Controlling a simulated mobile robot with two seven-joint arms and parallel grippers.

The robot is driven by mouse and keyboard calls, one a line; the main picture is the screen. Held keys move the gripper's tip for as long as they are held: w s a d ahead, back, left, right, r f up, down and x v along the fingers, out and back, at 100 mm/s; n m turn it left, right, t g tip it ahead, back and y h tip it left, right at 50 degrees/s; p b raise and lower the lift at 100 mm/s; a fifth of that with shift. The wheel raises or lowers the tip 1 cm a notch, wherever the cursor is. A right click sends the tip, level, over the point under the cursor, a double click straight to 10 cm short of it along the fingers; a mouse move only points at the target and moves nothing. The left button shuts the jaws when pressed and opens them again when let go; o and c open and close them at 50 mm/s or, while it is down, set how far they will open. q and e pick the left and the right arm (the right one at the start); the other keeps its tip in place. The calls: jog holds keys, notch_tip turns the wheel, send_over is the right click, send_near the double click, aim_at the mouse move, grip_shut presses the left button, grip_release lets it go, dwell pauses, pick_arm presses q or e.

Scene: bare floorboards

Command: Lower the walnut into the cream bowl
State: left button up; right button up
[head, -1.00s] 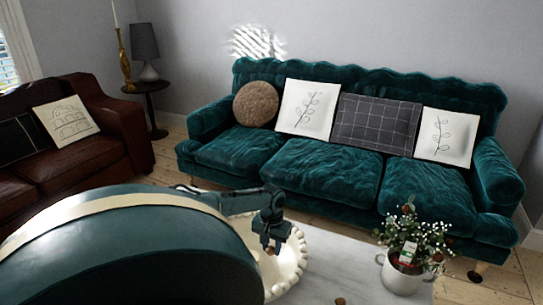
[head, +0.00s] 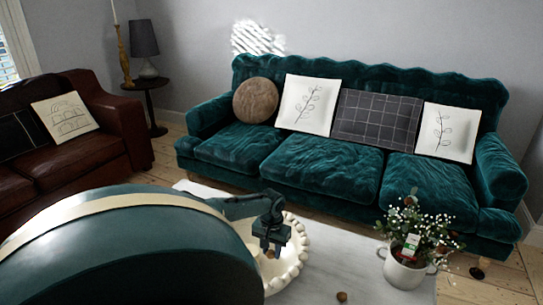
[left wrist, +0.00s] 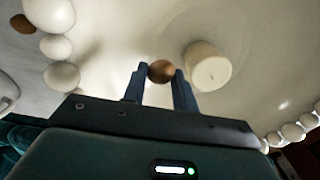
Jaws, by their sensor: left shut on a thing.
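My left gripper (head: 268,251) is over the inside of the cream bowl (head: 300,262), which has a beaded rim. It is shut on the walnut (left wrist: 161,71), a small brown ball between the two blue fingertips in the left wrist view. The bowl's pale inside (left wrist: 120,45) lies behind the walnut there. I cannot tell whether the walnut touches the bowl's bottom. A short cream cylinder (left wrist: 207,66) shows in the bowl, just right of the fingers. My right gripper is not in view.
A potted plant in a white pot (head: 404,269) stands on the pale table (head: 345,262) to the right. Another walnut (head: 342,296) lies on the table near the front. A green sofa (head: 320,175) stands behind. The table between bowl and pot is clear.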

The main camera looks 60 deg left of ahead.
aim_at(272, 257)
pick_arm(q)
jog(key=shift+f+b, duration=0.7)
jog(key=shift+f, duration=0.65)
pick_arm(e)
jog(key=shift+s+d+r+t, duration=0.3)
pick_arm(q)
jog(key=shift+f+b, duration=0.45)
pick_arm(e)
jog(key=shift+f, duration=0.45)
